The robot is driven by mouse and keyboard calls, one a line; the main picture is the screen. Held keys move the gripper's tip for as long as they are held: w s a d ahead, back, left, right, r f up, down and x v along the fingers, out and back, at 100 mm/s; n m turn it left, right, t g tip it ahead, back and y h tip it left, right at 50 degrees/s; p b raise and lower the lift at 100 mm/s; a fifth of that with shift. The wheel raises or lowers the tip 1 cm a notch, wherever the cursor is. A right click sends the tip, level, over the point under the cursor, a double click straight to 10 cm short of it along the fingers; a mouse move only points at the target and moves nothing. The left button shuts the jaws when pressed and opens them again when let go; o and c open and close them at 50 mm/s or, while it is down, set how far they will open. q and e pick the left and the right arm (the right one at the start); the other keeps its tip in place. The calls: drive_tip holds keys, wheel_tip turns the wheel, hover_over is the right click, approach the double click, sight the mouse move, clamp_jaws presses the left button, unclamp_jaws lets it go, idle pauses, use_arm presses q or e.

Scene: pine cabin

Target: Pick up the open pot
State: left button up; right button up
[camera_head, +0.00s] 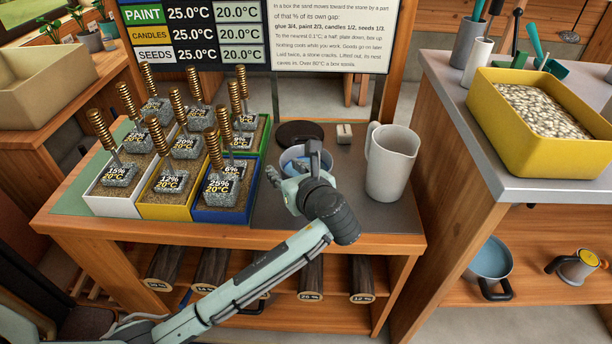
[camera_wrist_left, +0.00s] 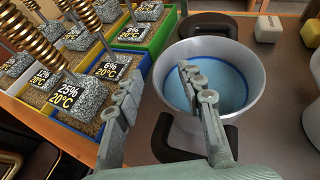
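The open pot (camera_head: 291,155) stands on the dark mat of the wooden table, partly hidden behind my left gripper (camera_head: 298,178) in the head view. In the left wrist view the pot (camera_wrist_left: 256,88) is pale outside and blue inside, with its top uncovered. Its dark near handle (camera_wrist_left: 168,143) lies between the two spread fingers of my left gripper (camera_wrist_left: 160,78). The right finger overlaps the pot's rim in the picture; I cannot tell whether it touches. A dark flat disc (camera_head: 299,132), perhaps a lid, lies behind the pot. My right gripper is out of view.
A large grey mug (camera_head: 392,162) stands to the right of the pot, and a small pale block (camera_head: 344,133) behind it. Sand-filled boxes (camera_head: 226,205) with spring-topped blocks crowd the left. Another blue pot (camera_head: 488,260) sits on the right lower shelf.

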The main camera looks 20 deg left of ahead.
use_arm(q)
drive_tip(key=shift+x, duration=0.8)
clamp_jaws()
drive_tip(key=shift+r, duration=0.15)
